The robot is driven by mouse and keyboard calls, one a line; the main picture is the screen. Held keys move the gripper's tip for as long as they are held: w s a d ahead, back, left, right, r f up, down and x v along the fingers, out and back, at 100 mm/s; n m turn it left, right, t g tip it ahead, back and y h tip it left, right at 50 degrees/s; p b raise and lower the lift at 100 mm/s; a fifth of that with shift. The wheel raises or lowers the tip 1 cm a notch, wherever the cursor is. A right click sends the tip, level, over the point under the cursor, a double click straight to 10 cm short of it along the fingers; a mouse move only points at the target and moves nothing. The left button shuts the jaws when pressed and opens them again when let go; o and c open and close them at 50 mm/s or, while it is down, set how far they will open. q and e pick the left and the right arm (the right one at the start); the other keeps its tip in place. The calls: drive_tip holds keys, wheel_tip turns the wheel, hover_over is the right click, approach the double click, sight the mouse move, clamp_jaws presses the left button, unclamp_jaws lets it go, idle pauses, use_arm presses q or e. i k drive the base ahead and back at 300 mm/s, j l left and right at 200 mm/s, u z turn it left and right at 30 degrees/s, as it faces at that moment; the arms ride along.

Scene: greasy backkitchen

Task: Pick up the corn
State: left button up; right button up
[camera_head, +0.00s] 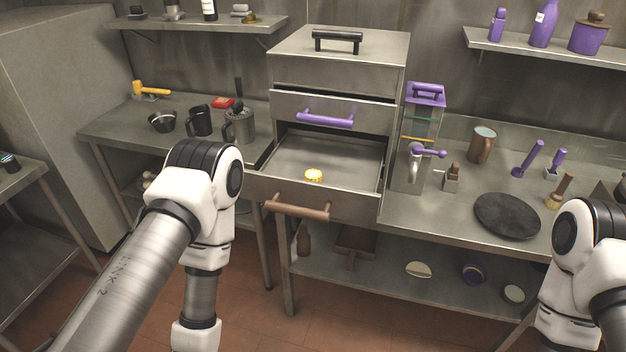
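A small yellow round piece, which looks like the corn (313,175), lies on the floor of an open metal drawer (346,166). The drawer has a brown handle (297,207) and is pulled out of the steel cabinet (338,55). My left arm comes in from the left and bends down in front of the left counter, to the left of the drawer. My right arm shows at the lower right edge. Both grippers are outside the picture.
A drawer with a purple handle (325,118) juts out slightly above the open one. A purple-topped dispenser (424,125) stands right of the cabinet. A dark round slab (507,215) lies on the right counter. Mugs and a pot stand on the left counter (150,128).

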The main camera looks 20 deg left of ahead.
sight(313, 175)
drive_tip(key=i+j, duration=0.85)
drive_tip(key=j, duration=0.1)
